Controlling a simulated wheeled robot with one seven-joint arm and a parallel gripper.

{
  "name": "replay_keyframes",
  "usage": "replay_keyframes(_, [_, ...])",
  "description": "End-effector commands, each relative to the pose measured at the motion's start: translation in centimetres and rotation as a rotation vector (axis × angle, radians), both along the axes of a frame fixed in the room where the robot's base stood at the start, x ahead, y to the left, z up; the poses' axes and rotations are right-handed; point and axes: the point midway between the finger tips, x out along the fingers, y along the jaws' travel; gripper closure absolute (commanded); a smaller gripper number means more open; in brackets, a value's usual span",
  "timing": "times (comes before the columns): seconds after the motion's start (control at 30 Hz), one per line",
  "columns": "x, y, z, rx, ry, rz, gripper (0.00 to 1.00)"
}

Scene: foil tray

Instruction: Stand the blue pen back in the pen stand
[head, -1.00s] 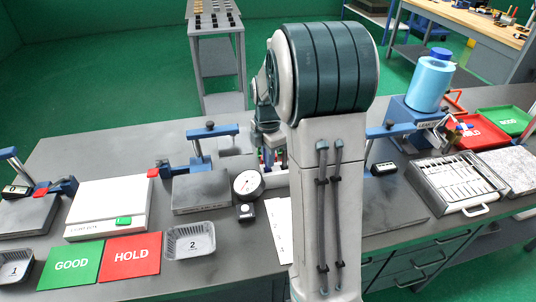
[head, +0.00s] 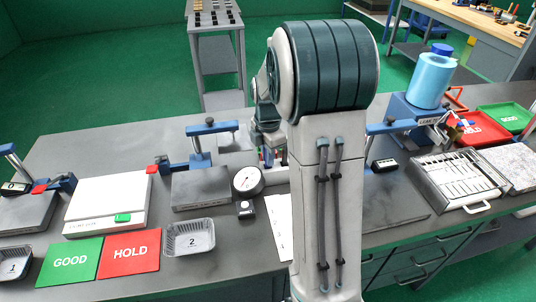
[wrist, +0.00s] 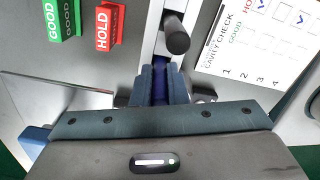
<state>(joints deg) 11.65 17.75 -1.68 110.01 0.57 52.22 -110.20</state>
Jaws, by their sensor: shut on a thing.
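My gripper (wrist: 160,86) is at the bottom middle of the wrist view, its grey-blue fingers close together around a dark blue piece, apparently the blue pen (wrist: 160,72). Most of the pen is hidden by the fingers. Just beyond the fingertips is a dark round-ended cylinder (wrist: 176,38) over a pale strip; I cannot tell whether it belongs to the pen stand. No pen stand can be made out surely in either view. In the head view my arm hides most of the gripper area.
Green GOOD (wrist: 60,18) and red HOLD (wrist: 109,26) blocks stand left of the fingers in the wrist view. A printed check sheet (wrist: 262,40) lies right. In the head view, a dial gauge (head: 247,181) and tray 2 (head: 189,239) are left of my arm.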

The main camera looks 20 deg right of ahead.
Motion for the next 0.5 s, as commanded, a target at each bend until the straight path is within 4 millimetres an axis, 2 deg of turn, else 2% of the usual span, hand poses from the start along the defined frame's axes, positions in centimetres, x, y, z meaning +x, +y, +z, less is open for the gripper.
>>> replay_keyframes(0.2, [0.0,0.0,0.0,0.0,0.0,0.0,1.0])
replay_keyframes(0.23, [-0.01,0.0,0.0,0.0,0.0,0.0,0.79])
replay_keyframes(0.3, [-0.01,0.0,0.0,0.0,0.0,0.0,0.61])
replay_keyframes(0.5, [-0.01,0.0,0.01,0.0,0.0,0.0,0.61])
